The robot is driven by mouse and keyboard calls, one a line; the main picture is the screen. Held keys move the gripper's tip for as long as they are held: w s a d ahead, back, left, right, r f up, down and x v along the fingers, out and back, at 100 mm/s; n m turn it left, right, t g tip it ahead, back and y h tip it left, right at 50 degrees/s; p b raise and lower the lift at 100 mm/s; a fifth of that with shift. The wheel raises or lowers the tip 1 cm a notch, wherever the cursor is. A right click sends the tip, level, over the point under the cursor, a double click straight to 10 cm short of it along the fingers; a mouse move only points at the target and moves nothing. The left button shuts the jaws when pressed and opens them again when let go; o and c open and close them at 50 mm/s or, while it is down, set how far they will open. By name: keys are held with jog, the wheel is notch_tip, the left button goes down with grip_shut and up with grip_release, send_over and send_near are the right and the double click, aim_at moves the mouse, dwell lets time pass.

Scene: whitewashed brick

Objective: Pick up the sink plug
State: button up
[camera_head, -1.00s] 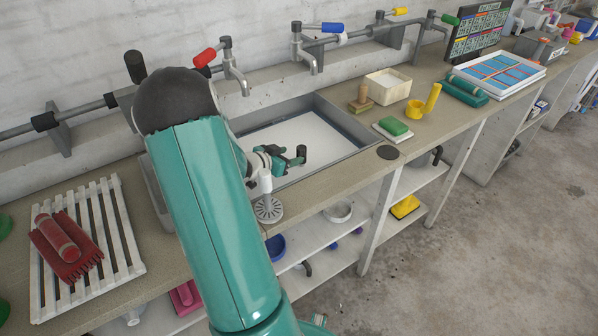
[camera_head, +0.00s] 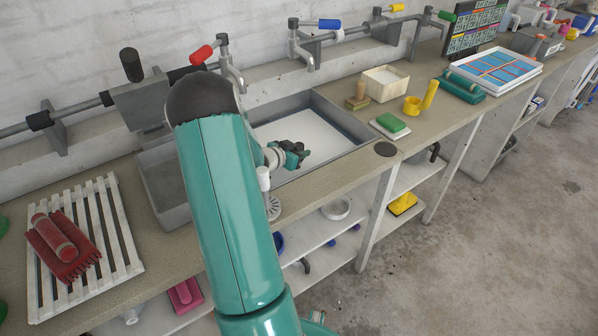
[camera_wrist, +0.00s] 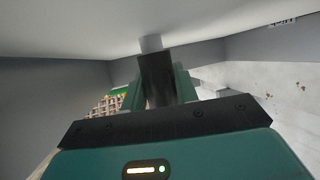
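My gripper (camera_head: 298,151) is low over the white floor of the grey sink (camera_head: 345,108). In the wrist view, two teal fingers of my gripper (camera_wrist: 157,88) flank a dark block (camera_wrist: 157,78). A short grey cylinder (camera_wrist: 151,43) continues from the block to the white surface. Together they look like the sink plug's grip and stem, but I cannot be sure. Whether the fingers press on the block or only stand beside it cannot be told. In the head view, my gripper hides whatever is between its fingers.
A slotted grey disc with a white post (camera_head: 265,185) stands at the sink's front edge, partly behind my arm. Taps (camera_head: 302,50) overhang the back. A white slatted rack (camera_head: 120,235) is left.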

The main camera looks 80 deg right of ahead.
grip_shut()
notch_tip(320, 180, up, 10)
jog(key=shift+r, duration=0.1)
dwell(0.8)
